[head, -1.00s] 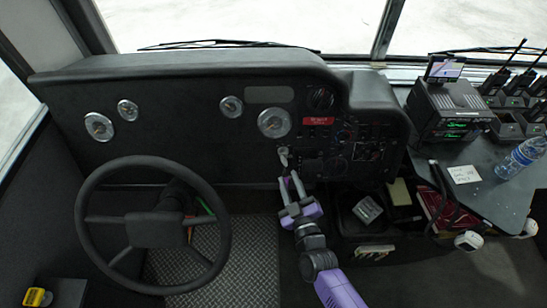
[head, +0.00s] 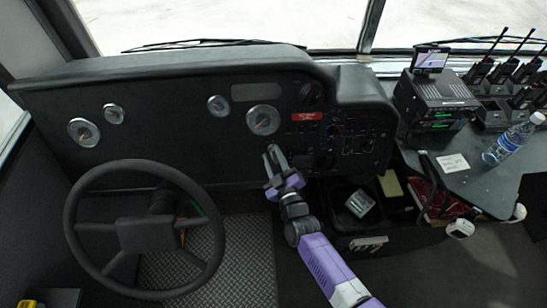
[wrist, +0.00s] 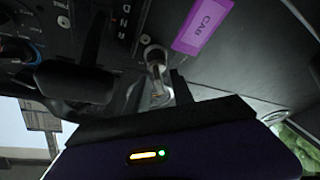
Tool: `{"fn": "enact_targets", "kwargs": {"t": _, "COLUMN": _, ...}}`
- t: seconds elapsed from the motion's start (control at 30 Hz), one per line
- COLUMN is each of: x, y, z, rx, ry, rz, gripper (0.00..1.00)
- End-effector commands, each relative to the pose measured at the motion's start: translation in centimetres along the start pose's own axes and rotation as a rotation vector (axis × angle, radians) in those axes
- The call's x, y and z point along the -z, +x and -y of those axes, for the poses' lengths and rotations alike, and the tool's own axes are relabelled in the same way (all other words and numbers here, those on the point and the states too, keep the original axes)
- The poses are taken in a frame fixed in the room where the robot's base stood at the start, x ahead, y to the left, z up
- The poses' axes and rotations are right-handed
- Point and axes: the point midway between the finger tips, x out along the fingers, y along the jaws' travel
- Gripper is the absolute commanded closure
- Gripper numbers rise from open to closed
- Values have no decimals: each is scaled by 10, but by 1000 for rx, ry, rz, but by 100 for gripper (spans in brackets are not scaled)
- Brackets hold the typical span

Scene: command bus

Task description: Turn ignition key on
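The ignition key (wrist: 157,75) shows in the wrist view as a small metal piece at a round fitting on the dark dash panel. A purple tag marked CAB (wrist: 203,25) is beside it. My gripper (head: 271,153) is at the dash below the round gauge in the head view, and it covers the key there.
The steering wheel (head: 146,229) stands to the left. The dash (head: 180,150) carries gauges, a red label (head: 306,116) and switches right of my gripper. A dark bin (head: 345,215) is below right. A side table (head: 455,185) holds radios and a water bottle (head: 508,143).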

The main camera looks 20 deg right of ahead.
Motion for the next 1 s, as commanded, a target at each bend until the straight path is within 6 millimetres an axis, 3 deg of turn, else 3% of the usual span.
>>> {"fn": "enact_targets", "kwargs": {"t": 0.07, "x": 0, "y": 0, "z": 0, "rx": 0, "ry": 0, "rz": 0, "gripper": 71}}
{"fn": "enact_targets", "kwargs": {"t": 0.23, "x": 0, "y": 0, "z": 0, "rx": 0, "ry": 0, "rz": 0, "gripper": 100}}
{"fn": "enact_targets", "kwargs": {"t": 1.0, "x": -5, "y": -2, "z": 0, "rx": 2, "ry": 1, "rz": 10, "gripper": 100}}
